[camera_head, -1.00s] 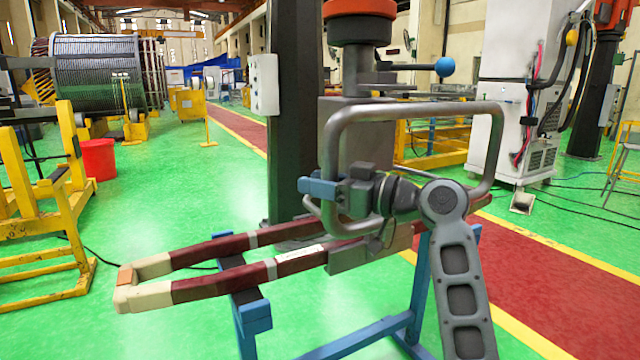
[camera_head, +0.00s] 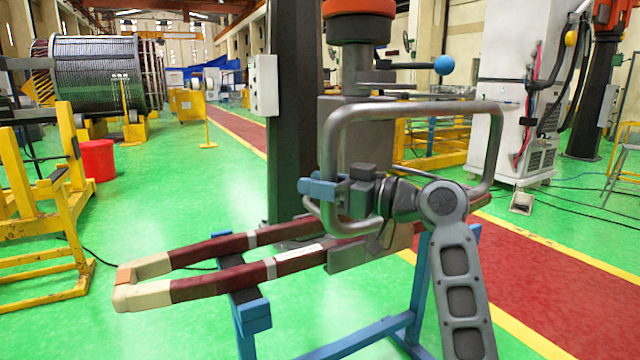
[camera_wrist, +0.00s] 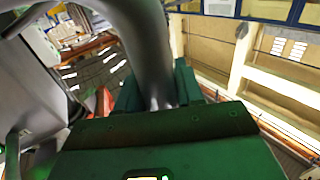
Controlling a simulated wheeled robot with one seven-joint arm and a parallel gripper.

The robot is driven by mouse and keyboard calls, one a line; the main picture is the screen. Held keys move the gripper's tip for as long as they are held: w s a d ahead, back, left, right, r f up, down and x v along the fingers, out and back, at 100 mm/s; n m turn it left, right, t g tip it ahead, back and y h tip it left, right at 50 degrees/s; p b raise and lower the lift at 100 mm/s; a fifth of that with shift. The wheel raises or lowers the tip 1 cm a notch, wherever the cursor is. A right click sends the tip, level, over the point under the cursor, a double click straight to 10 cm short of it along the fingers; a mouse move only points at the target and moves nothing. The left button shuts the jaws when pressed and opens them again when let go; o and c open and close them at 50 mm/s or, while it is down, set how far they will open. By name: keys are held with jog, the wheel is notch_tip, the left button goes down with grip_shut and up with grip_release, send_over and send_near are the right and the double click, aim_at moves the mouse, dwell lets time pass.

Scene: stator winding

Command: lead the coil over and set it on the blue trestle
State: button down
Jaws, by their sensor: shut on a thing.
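The coil (camera_head: 215,285) is a long dark red loop with cream ends, running from lower left to right behind my arm. It lies across the top of the blue trestle (camera_head: 252,312); I cannot tell whether its full weight rests there. A grey clamp block (camera_head: 348,256) sits around the coil, below a bent grey tube handle (camera_head: 400,112). My gripper (camera_head: 332,190) is shut on the near upright of this handle. In the wrist view the handle tube (camera_wrist: 150,50) stands between my gripper's jaws (camera_wrist: 160,95). The coil's right part is partly hidden by my arm.
A dark column (camera_head: 295,120) with an orange-topped unit (camera_head: 358,30) stands behind the coil. Yellow frames (camera_head: 50,210) and a red bin (camera_head: 98,158) are at left. A white cabinet (camera_head: 505,110) is at right.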

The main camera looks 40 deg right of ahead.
jog(key=shift+f, duration=0.7)
jog(key=c, duration=1)
grip_release()
jog(key=shift+c, duration=0.2)
jog(key=o, duration=0.4)
jog(key=shift+r, duration=0.3)
jog(key=v, duration=0.7)
jog(key=shift+s, duration=0.35)
jog(key=shift+d+r, duration=0.1)
jog(key=shift+d, duration=0.05)
